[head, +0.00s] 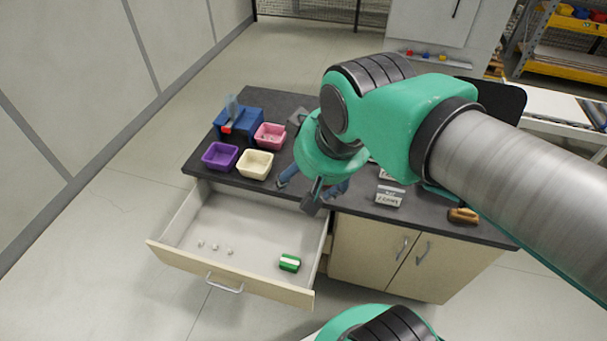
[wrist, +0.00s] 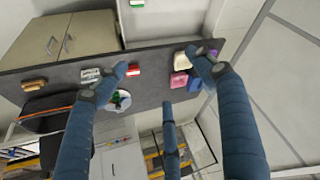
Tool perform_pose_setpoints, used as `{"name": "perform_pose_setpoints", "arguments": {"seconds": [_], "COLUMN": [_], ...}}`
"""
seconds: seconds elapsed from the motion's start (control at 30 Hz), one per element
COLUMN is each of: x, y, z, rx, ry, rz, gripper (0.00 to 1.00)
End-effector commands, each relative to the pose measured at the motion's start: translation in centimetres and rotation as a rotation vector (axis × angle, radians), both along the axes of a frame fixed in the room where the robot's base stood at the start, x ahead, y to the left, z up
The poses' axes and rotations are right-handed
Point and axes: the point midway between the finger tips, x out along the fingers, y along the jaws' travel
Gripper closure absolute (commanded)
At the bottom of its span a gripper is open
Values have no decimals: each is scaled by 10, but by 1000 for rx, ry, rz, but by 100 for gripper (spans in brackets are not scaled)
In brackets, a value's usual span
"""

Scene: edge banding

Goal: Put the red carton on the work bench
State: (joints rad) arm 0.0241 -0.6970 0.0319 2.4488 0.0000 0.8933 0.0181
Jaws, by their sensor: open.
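The red carton (wrist: 134,70), red with a white band, shows in the wrist view and appears to lie on the dark top of the work bench (wrist: 150,88), near the edge above the open drawer. In the head view my arm hides it, while the bench top (head: 285,108) is visible. My gripper (head: 312,192) is over the bench, near its drawer-side edge. In the wrist view my gripper (wrist: 160,65) has its blue fingers spread wide, with nothing held. The carton shows beside the left fingertip; I cannot tell whether they touch.
The open drawer (head: 180,225) holds a green carton (head: 290,263) and several small white pieces. Purple (head: 220,156), cream (head: 256,164) and pink (head: 270,136) bins stand on the bench's left. White labelled boxes (head: 389,196) and a brown object (head: 463,215) lie to the right.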

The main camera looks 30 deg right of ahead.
Motion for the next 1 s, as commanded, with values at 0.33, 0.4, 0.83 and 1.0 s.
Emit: {"name": "perform_pose_setpoints", "arguments": {"seconds": [0.33, 0.4, 0.83, 1.0], "x": [-23, -23, -23, -23], "y": [8, 8, 8, 8], "z": [-2, -2, -6, -5], "rx": [-9, -8, -9, -9], "ry": [-27, -27, -27, -27], "rz": [42, 41, 40, 40], "gripper": [31, 31, 31, 31]}}
